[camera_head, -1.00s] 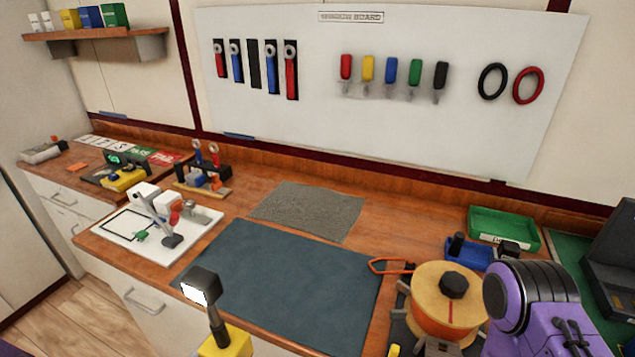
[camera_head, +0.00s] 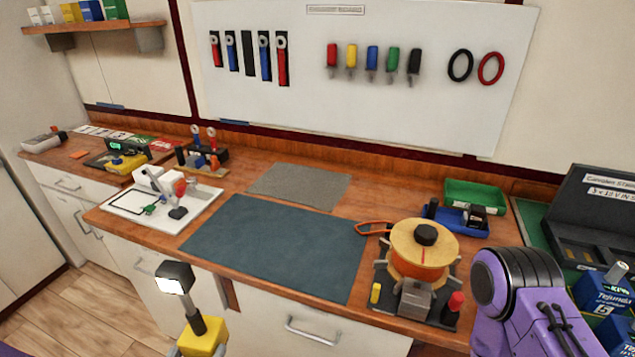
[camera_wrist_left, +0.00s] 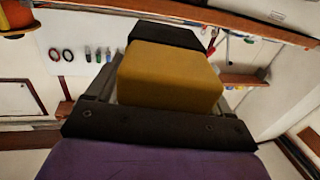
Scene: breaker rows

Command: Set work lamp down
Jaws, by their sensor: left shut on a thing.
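The work lamp has a yellow block base (camera_head: 204,338), a dark stem and a black head (camera_head: 175,277) with a lit white face. It is at the bottom of the head view, in front of the bench's front edge and clear of the worktop. My left gripper (camera_wrist_left: 165,112) is shut on the lamp's yellow base (camera_wrist_left: 170,78), which fills the middle of the left wrist view. In the head view most of that gripper is cut off by the bottom edge. My right gripper is out of view; only my purple right arm shows at the right.
A dark blue-green mat (camera_head: 280,245) lies bare on the wooden bench, with a bare grey mat (camera_head: 299,186) behind it. A white board with a small fixture (camera_head: 165,213) stands left. A round wooden-topped device (camera_head: 420,250) and a blue tray (camera_head: 462,222) stand right.

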